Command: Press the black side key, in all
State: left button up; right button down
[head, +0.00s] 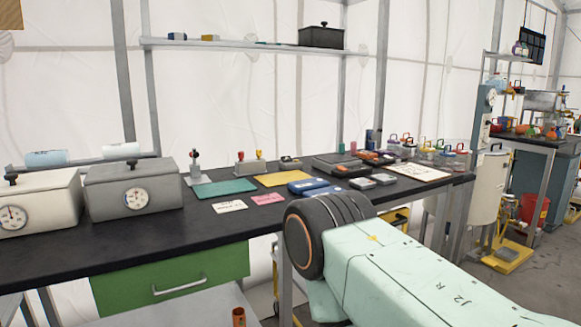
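I cannot pick out a black side key for certain at this size. Small devices stand on the long black bench (130,245): a grey one with a red-topped lever (240,163), a grey post with a dark top (194,165), a blue flat one (308,186) and a larger grey flat one (338,163). Any key on their sides is too small to tell or hidden. A pale green link of my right arm fills the lower right and covers the bench's front edge there. Neither gripper is in view.
Green (224,188) and yellow (283,179) mats lie mid-bench. A shelf (250,45) hangs above. A green drawer (170,280) is below. The front left bench top is clear.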

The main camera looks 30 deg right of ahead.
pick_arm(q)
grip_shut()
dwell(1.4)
